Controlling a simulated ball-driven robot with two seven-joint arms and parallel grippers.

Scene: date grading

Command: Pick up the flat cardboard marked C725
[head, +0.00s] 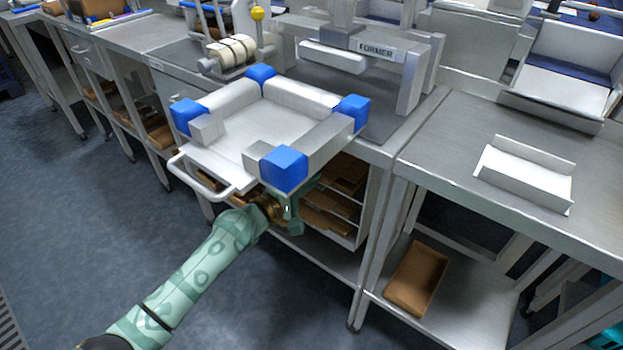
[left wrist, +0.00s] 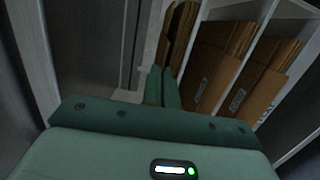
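In the left wrist view there is a stack in the middle slot (left wrist: 213,62), one in the right slot (left wrist: 262,80) and a darker one in the left slot (left wrist: 179,32). Small pale labels show on the middle and right stacks, too small to read, so I cannot tell which is C725. My left gripper (head: 306,207) is at the rack's front; its green fingers (left wrist: 162,88) look close together, pointing toward the left slot. Whether a sheet is between them is unclear. My right gripper is out of view.
Above my left gripper is a metal tray frame (head: 228,158) with blue corner blocks and a front handle. The former (head: 377,52) stands behind it. A brown open box (head: 416,279) is on the lower shelf at right, a white tray (head: 526,172) on the right bench.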

